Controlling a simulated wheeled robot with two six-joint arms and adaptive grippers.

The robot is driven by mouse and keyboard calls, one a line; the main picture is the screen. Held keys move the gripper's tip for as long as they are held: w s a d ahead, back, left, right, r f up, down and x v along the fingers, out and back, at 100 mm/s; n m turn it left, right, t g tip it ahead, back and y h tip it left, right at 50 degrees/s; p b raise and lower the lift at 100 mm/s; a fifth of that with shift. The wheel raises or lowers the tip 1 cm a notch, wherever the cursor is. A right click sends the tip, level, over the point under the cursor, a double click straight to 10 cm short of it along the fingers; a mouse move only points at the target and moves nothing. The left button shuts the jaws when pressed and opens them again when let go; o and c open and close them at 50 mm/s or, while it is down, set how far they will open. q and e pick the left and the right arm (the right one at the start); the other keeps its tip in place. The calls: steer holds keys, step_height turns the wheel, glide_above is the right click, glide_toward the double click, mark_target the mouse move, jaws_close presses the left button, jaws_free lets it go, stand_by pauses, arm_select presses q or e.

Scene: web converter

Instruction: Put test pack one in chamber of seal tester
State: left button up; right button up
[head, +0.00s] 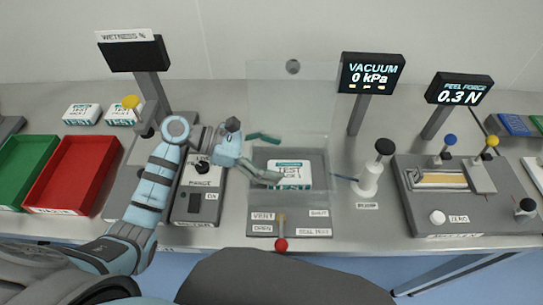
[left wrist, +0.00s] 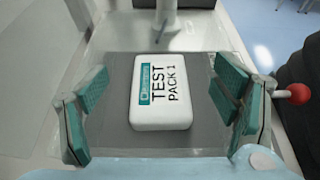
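Test pack one (head: 289,174), a white block with a teal band, lies flat on the grey floor of the seal tester chamber (head: 320,160). Its "TEST PACK 1" label reads clearly in the left wrist view (left wrist: 163,92). The clear chamber lid (head: 290,95) stands upright behind. My left gripper (head: 267,158) reaches in from the left at the chamber. Its teal fingers are wide apart, one on each side of the pack, with gaps between them and it. My right gripper is not in view.
A red-knobbed lever (head: 281,244) stands at the chamber's front panel. A white pump (head: 369,180) is to the right, beside the peel tester (head: 465,200). Two other packs (head: 82,114) lie at the back left, behind green (head: 25,170) and red (head: 75,180) trays. The vacuum display (head: 372,74) reads 0 kPa.

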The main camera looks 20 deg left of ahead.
arm_select(q)
steer(key=shift+r+p, duration=0.25)
steer(key=shift+p, duration=0.05)
steer(key=shift+s+a+r+p, duration=0.1)
steer(key=shift+a+r+p, duration=0.4)
steer(key=shift+r+p, duration=0.05)
steer(key=b+v, duration=0.2)
steer(key=v, duration=0.9)
steer(key=shift+s+d, duration=0.1)
steer(key=shift+r, duration=0.1)
